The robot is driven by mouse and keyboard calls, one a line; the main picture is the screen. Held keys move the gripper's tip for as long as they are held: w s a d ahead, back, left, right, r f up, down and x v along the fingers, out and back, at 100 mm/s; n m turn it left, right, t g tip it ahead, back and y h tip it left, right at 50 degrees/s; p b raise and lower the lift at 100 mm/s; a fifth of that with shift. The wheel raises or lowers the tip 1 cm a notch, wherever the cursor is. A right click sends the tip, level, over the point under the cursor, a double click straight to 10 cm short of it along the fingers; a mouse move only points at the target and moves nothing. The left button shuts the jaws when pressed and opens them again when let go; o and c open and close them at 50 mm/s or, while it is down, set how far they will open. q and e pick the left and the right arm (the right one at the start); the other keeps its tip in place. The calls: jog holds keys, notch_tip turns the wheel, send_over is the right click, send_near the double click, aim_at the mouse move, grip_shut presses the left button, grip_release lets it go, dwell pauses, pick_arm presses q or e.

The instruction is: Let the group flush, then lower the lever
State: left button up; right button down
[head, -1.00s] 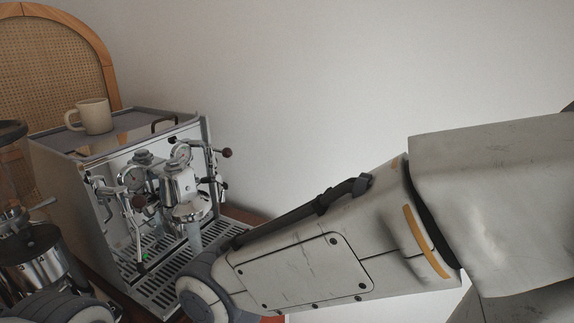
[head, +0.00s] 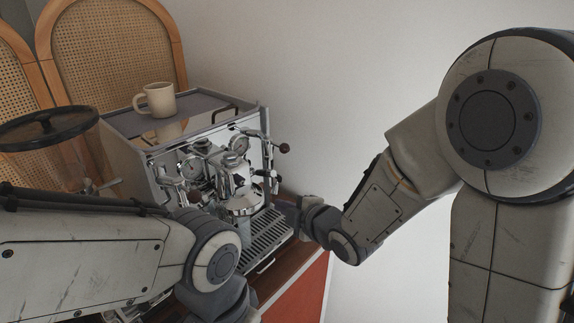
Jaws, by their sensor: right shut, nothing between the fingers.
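The espresso machine (head: 140,170) stands on the cart, its chrome front turned to the right. Its group head (head: 240,190) sits at the middle of the front. A pale vertical stream (head: 244,234) shows below the group, over the drip tray (head: 268,236). The lever is small among the chrome fittings at the group, and I cannot make out its angle. My right gripper (head: 292,209) is shut and empty beside the machine's front right corner, apart from the group. My left arm crosses the lower left; its gripper fingers are out of sight.
A beige mug (head: 157,99) stands on top of the machine. A grinder with a dark hopper lid (head: 48,128) is at the left, partly behind my left arm. Dark-knobbed valves (head: 284,147) stick out at the machine's right. The white wall side is free.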

aim_at(270, 172)
jog(key=w+r+n+t+y+p, duration=0.1)
jog(key=w+r, duration=0.1)
jog(key=w+a+r+n+t+y+p, duration=0.1)
jog(key=w+r+n, duration=0.1)
jog(key=w, duration=0.1)
jog(key=w+a+r+n+t+y+p, duration=0.1)
jog(key=w+r+n+p, duration=0.1)
jog(key=w, duration=0.1)
jog(key=shift+a+r+y, duration=0.1)
jog(key=shift+a+y, duration=0.15)
jog(key=shift+y, duration=0.05)
jog(key=shift+b, duration=0.35)
jog(key=shift+w+a, duration=0.1)
jog(key=shift+w, duration=0.1)
dwell(0.7)
